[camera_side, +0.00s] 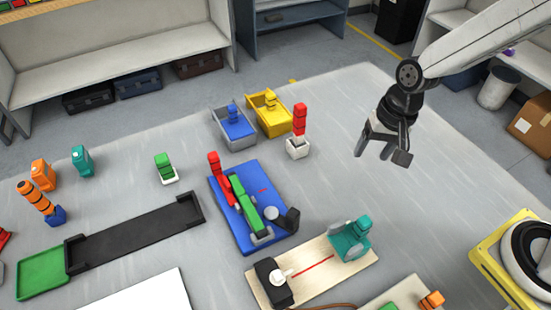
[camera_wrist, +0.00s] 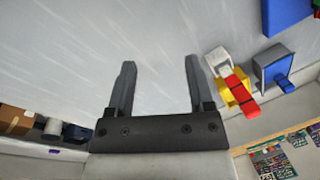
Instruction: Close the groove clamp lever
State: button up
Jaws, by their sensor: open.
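A blue board (camera_side: 278,240) on the table carries a long green bar (camera_side: 245,212), a red upright lever-like part (camera_side: 215,168), a grey round knob (camera_side: 271,213) and a black block (camera_side: 291,219). A wooden board (camera_side: 325,284) in front carries a teal clamp-like part (camera_side: 350,241) and a black block with a white knob (camera_side: 279,275). I cannot tell for sure which part is the groove clamp lever. My gripper (camera_side: 383,153) is open and empty, above the table to the right of both boards. Its two fingers (camera_wrist: 160,65) show apart in the wrist view.
A blue bin (camera_side: 234,140) and a yellow bin (camera_side: 272,125) stand behind the blue board, near a red part on a white base (camera_side: 298,148). A black track (camera_side: 140,236) lies left. A yellow-framed device (camera_side: 490,262) is at the right edge.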

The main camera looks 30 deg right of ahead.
aim_at(295, 210)
jog(key=a+m+g, duration=0.1)
jog(key=a+m, duration=0.1)
jog(key=a, duration=0.3)
jog(key=a+f+m+g+y, duration=0.1)
jog(key=a+m, duration=0.1)
jog(key=a, duration=0.4)
jog(key=a+m+g+y, duration=0.1)
jog(key=a+m, duration=0.1)
jog(key=a, duration=0.4)
jog(key=shift+s+f+m, duration=0.2)
jog(key=shift+s+m, duration=0.2)
jog(key=shift+f, duration=0.1)
jog(key=shift+x, duration=3.75)
grip_shut()
